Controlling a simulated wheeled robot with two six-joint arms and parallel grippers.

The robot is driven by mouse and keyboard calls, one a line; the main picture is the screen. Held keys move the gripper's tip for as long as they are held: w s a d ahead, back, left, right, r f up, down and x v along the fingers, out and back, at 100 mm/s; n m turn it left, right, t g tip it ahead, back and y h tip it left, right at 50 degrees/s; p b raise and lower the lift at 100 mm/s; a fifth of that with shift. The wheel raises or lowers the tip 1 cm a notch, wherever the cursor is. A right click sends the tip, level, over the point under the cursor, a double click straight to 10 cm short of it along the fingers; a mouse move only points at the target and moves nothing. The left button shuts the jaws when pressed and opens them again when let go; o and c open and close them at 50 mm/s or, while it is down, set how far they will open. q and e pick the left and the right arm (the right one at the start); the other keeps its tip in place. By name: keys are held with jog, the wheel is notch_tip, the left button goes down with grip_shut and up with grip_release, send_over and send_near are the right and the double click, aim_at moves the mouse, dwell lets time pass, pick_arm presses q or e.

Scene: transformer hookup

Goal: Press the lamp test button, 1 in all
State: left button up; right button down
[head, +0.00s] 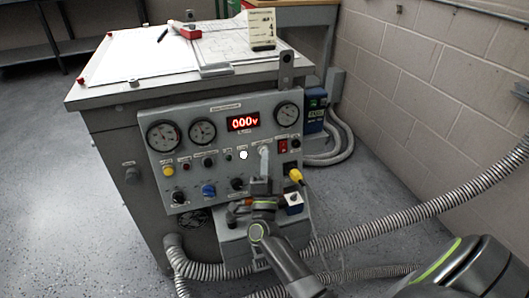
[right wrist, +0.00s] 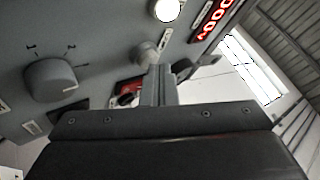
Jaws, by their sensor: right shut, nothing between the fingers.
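My right gripper (head: 264,155) is shut and empty, with its fingers up against or just in front of the grey control panel (head: 218,188). In the right wrist view its closed fingers (right wrist: 158,72) point at a pale round button (right wrist: 146,53) and overlap its edge; I cannot tell whether they touch it. A white lit round lamp (head: 243,155) is just left of the fingertips and also shows in the right wrist view (right wrist: 167,9). No label reads clearly, so I cannot confirm which control is the lamp test button. My left gripper is not in view.
A red display (head: 243,122) reads 000v between dial gauges (head: 163,135). A red switch (head: 283,146) and a yellow plug (head: 296,176) are close right of the gripper. A yellow button (head: 168,171) is at left. Corrugated hoses (head: 400,218) run along the floor at right.

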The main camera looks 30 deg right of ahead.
jog(key=shift+w, duration=0.2)
jog(key=shift+s, duration=0.1)
jog(key=shift+s+a+r+p, duration=0.15)
jog(key=shift+s+p, duration=0.25)
jog(key=shift+s, duration=0.35)
jog(key=s, duration=0.1)
jog(key=s+p, duration=0.1)
jog(key=s, duration=0.1)
jog(key=s+a+p, duration=0.1)
jog(key=shift+s+a+r, duration=0.1)
jog(key=shift+s+r, duration=0.3)
dwell(0.9)
